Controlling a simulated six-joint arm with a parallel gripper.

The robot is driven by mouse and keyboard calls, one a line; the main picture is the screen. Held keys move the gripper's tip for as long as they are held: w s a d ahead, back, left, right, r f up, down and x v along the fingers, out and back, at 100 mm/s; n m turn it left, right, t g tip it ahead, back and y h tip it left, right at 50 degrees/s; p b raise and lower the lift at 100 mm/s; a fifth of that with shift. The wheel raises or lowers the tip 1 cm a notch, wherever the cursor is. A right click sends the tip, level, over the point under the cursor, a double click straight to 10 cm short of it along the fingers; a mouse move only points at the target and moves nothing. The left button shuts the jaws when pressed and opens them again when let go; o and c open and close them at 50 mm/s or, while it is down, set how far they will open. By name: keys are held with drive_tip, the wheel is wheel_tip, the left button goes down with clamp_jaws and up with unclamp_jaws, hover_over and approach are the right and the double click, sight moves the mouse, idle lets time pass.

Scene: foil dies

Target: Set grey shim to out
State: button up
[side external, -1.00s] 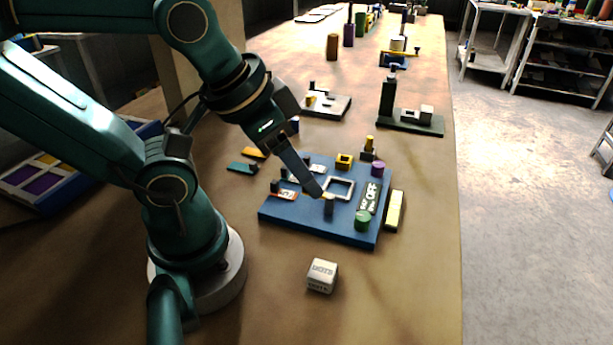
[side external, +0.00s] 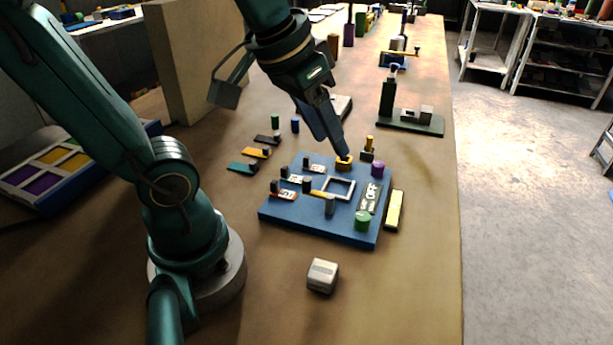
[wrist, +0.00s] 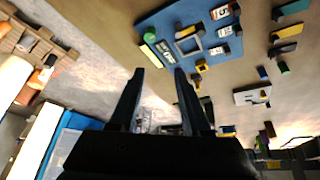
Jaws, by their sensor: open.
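The blue die board (side external: 300,222) has three labelled slots (side external: 286,194) with small dark knobs on its left side. Three thin bars with small end knobs lie on the table to its left: teal (side external: 242,168), orange (side external: 255,152) and dark (side external: 267,139). The dark one may be the grey shim; I cannot tell for sure. In the wrist view the dark bar (wrist: 283,48) lies at the right, apart from the board.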

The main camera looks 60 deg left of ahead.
drive_tip(key=w+a+f+n+g, duration=0.35)
drive_tip(key=w+a, duration=0.25)
drive_tip(key=a, duration=0.3)
drive_tip(key=n+g, duration=0.2)
drive_tip(key=n, duration=0.2)
hover_over(306, 156)
drive_tip(key=shift+h, duration=0.3)
wheel_tip(306, 156, down, 8)
drive_tip(key=shift+d+r, duration=0.15)
drive_tip(key=shift+r, duration=0.05)
drive_tip(key=shift+f, duration=2.45)
clamp_jaws()
